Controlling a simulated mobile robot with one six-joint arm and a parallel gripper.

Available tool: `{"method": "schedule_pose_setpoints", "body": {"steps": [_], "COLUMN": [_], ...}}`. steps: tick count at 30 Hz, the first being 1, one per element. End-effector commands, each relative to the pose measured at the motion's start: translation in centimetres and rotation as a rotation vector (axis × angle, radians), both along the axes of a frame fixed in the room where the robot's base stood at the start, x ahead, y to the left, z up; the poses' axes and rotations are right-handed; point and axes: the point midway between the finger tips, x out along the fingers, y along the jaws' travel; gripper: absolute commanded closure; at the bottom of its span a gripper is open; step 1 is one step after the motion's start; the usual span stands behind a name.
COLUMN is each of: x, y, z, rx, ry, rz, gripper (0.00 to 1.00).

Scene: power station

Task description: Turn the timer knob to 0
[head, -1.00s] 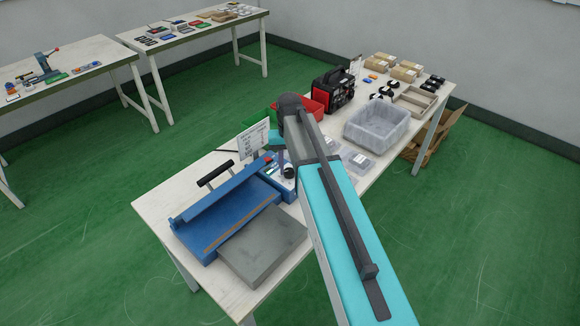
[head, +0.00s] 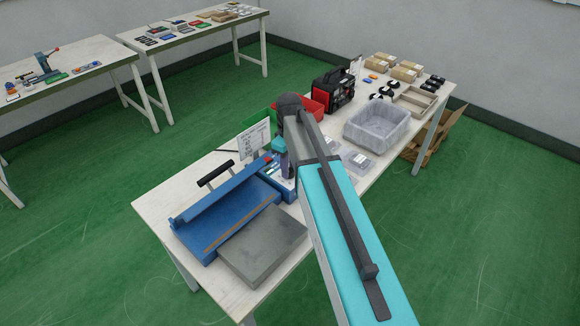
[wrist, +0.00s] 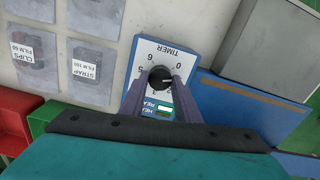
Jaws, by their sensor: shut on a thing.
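The timer knob (wrist: 158,75) is black and round, on a white panel labelled TIMER with numbers around it, upside down in the wrist view. A light mark shows on the knob's right side; the 0 is at the dial's upper right. My gripper (wrist: 161,82) is shut on the knob, one grey finger at each side. In the head view the blue sealer (head: 225,212) stands at the table's near end, and its control box (head: 283,191) is partly hidden by my arm. The knob is hidden there.
A grey slab (head: 263,247) lies in front of the sealer. A sign (head: 254,142) stands behind the control box. A red bin (head: 314,106) and a clear tub (head: 376,125) are farther along the table.

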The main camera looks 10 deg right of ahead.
Motion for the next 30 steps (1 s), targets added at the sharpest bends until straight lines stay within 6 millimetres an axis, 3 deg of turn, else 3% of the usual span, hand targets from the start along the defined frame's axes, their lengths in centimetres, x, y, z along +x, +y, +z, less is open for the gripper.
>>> {"method": "schedule_pose_setpoints", "body": {"steps": [15, 30], "x": [0.34, 0.35], "y": [-0.03, -0.05], "z": [0.27, 0.28], "rx": [-0.002, -0.004], "ry": [-0.010, -0.010], "rz": [0.385, 0.459], "gripper": [0.93, 0.93]}}
